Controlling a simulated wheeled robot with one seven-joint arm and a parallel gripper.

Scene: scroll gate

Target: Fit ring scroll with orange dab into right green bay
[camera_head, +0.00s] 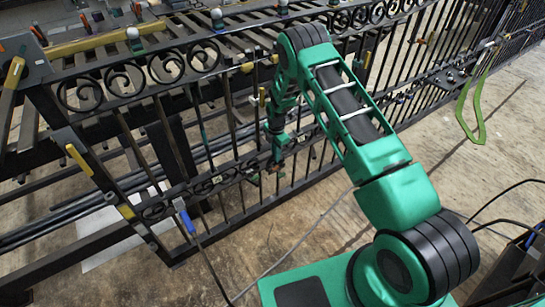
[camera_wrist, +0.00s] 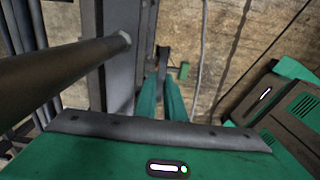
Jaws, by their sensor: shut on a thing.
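My gripper (camera_head: 277,152) points down at the front of the black iron gate, close to its bars. In the wrist view my gripper (camera_wrist: 163,84) has its two green fingers close together on a narrow dark metal piece (camera_wrist: 163,56). The piece looks like part of a scroll; its full shape and any orange dab are hidden. A row of ring-shaped scrolls (camera_head: 123,79) sits along the gate's upper rail at left. Small green marks show near the lower rail by my gripper, but I cannot tell which is the right green bay.
The gate's vertical bars stand close beside my gripper, and a thick dark bar (camera_wrist: 60,72) crosses the wrist view at left. A blue-handled tool (camera_head: 184,217) hangs at the lower left. A green loop (camera_head: 472,112) hangs at right. Cables cross the concrete floor (camera_head: 335,220).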

